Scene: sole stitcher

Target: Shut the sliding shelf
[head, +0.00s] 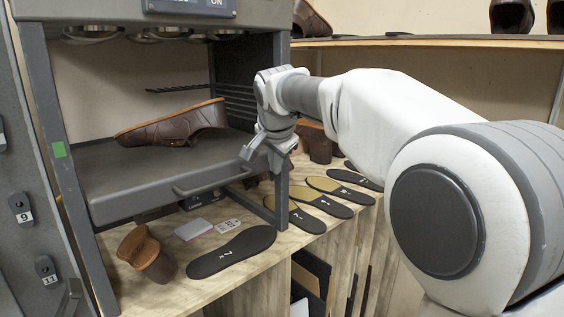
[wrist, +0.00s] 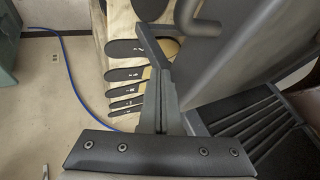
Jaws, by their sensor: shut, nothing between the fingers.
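The sliding shelf (head: 125,180) is a dark grey tray in a metal frame, with a bar handle (head: 205,182) on its front edge. How far it stands out past the front posts is hard to tell. A brown shoe (head: 178,126) lies on it. My gripper (head: 258,150) is at the shelf's right front end, beside the right post, and hides that corner. In the wrist view, my gripper's fingers (wrist: 163,75) are together and empty. The shelf (wrist: 235,50) fills the upper right there, with the curved handle (wrist: 207,24) at the top. I cannot tell whether the fingers touch it.
The frame's right post (head: 282,195) stands close to my gripper. Several soles (head: 232,250) and a brown shoe part (head: 147,255) lie on the wooden bench (head: 245,280) below. A blue cable (wrist: 68,65) lies on the floor.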

